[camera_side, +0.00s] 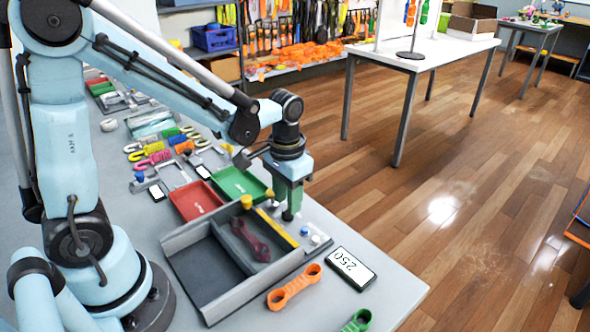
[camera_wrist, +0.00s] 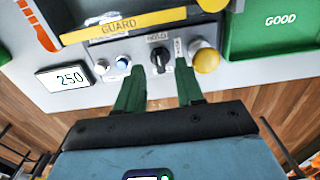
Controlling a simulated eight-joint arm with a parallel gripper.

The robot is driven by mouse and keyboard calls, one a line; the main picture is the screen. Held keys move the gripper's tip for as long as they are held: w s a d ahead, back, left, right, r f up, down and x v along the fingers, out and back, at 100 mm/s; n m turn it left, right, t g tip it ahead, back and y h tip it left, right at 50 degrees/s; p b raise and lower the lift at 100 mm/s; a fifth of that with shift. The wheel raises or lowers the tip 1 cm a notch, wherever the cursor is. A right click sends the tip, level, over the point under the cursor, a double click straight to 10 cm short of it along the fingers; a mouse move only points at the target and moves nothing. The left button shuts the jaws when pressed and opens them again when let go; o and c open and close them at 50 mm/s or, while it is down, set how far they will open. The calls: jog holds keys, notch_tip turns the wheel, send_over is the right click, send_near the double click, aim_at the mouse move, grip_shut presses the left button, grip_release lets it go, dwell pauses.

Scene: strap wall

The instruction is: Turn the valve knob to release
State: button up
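The valve knob (camera_wrist: 160,58) is small and black, on the grey panel in the wrist view. Its pointer points up at a label reading HOLD (camera_wrist: 157,37). A second label right of it is partly hidden and unreadable. My gripper (camera_wrist: 159,68) has two green fingers, spread apart, one on each side of the knob. Gaps show between the fingers and the knob, so the gripper is open with nothing in its grasp.
A yellow round button (camera_wrist: 206,60) sits right of the knob; white (camera_wrist: 101,66) and blue (camera_wrist: 123,62) ones sit left. A yellow GUARD bar (camera_wrist: 122,28) runs behind. A display (camera_side: 351,269) reads 250. A grey tray (camera_side: 205,302) holds a maroon strap (camera_side: 250,240). An orange strap (camera_side: 294,287) lies in front.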

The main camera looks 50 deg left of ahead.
jog(key=shift+f, duration=1.1)
grip_shut()
